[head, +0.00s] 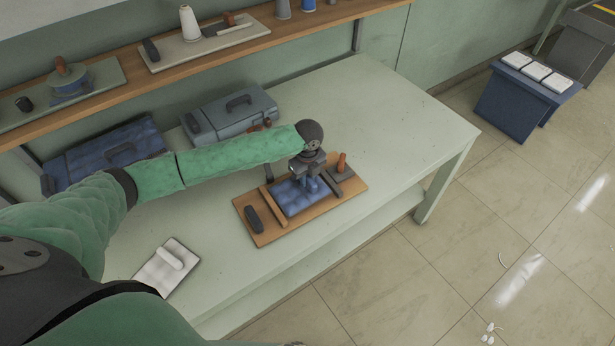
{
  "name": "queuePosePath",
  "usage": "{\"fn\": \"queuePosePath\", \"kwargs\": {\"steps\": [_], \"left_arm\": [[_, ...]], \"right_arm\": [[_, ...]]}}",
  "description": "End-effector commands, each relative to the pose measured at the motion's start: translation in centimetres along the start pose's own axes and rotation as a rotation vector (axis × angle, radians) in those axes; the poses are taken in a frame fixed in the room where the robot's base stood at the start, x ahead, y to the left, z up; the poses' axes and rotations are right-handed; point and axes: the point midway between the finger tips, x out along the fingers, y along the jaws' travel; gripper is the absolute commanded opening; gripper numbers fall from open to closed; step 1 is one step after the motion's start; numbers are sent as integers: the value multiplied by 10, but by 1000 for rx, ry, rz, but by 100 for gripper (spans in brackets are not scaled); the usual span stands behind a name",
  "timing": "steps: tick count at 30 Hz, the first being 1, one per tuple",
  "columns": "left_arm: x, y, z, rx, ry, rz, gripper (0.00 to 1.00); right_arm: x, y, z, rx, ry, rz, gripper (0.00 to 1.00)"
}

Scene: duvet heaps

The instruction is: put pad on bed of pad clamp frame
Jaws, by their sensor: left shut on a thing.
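The pad clamp frame (263,238) is a wooden board near the front edge of the pale green table, with a dark grip at its left end and a block with a brown upright handle at its right. The blue pad (290,200) lies flat over the bed between the frame's cross bars. My left gripper (312,188) points down over the right part of the pad and is shut on it. The fingers partly hide the pad, so I cannot tell whether its right edge touches the bed. My right gripper is not in view.
A grey toolbox (235,117) and a blue case (103,158) stand at the table's back. A shelf (190,63) runs above. The table's right part is clear.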

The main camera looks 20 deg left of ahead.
Motion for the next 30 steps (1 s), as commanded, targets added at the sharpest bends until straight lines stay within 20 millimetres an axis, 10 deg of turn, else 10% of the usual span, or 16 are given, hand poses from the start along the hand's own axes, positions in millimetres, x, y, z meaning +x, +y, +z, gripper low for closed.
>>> {"fn": "queuePosePath", "kwargs": {"steps": [5,6,9,22,30], "left_arm": [[3,0,0,0,0,0,0],[3,0,0,0,0,0,27],[2,0,0,0,0,0,43],[-6,-1,0,0,0,-2,43],[-46,-1,0,1,-1,-2,43]], "right_arm": [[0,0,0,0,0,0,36],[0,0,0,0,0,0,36],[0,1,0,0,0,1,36],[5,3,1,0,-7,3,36],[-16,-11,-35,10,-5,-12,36]]}}
